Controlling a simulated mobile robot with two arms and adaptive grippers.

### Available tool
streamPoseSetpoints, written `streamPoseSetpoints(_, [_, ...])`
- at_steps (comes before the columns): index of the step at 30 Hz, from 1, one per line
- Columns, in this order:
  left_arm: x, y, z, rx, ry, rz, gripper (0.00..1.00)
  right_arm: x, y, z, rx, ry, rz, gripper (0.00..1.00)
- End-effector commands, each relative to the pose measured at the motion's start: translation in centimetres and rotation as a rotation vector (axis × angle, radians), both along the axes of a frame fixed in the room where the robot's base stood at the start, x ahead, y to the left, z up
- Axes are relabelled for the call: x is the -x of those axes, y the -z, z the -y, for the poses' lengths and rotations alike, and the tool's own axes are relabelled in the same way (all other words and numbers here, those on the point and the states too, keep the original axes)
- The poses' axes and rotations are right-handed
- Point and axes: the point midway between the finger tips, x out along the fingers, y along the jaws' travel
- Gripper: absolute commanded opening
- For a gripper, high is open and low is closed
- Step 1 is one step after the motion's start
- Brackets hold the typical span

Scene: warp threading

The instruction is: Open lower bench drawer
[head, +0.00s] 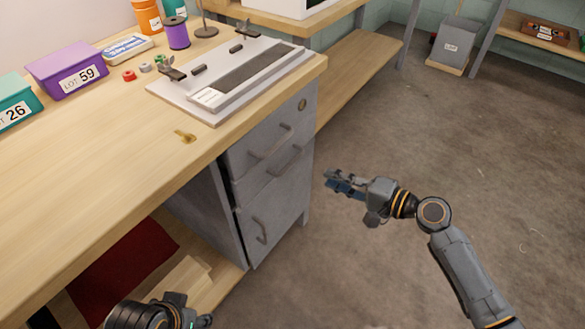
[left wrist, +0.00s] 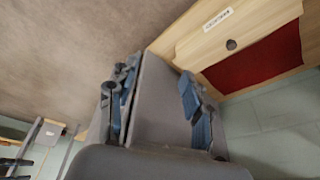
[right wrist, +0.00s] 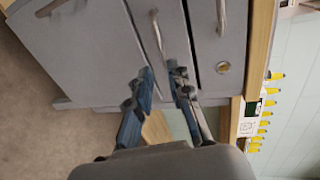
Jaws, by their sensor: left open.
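The grey drawer cabinet (head: 283,195) stands under the right end of the wooden bench. Its lowest front has a vertical-looking bar handle (head: 261,230); two more handles (head: 270,143) sit above it, with a round lock (head: 302,104) near the top. In the right wrist view the cabinet appears turned sideways, with a middle handle (right wrist: 155,32) ahead of the fingertips. My right gripper (head: 330,180) is open and empty, in front of the cabinet and apart from it. My left gripper (left wrist: 160,100) is open; in the head view it is partly cut off at the bottom edge.
On the bench top (head: 110,170) lie a brass key (head: 185,136), a grey threading fixture (head: 235,75), a purple bin (head: 80,70) and a teal bin (head: 15,105). Red cloth (head: 125,265) lies on the lower shelf. The floor (head: 420,130) right of the cabinet is clear.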

Motion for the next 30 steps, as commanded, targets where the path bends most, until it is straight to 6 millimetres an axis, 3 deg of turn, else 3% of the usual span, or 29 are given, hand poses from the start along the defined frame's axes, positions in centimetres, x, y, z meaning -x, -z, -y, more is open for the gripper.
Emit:
streamPoseSetpoints(5, [-0.8, -0.1, 0.2, 0.006, 0.002, 0.032, 0.50, -1.5, 0.4, -2.2, -0.003, -0.002, 0.001, 0.19])
streamPoseSetpoints(18, [-6.6, -1.7, 2.1, 0.065, 0.025, 0.314, 0.50, -6.6, 2.4, -9.0, 0.000, 0.002, 0.000, 0.19])
streamPoseSetpoints(24, [-8.2, -2.6, 2.6, 0.083, 0.032, 0.398, 0.50, -7.6, 2.8, -10.3, 0.002, 0.002, 0.000, 0.19])
streamPoseSetpoints(30, [-8.5, -2.9, 2.7, 0.087, 0.034, 0.415, 0.50, -7.7, 2.8, -10.6, 0.003, 0.002, 0.001, 0.19])
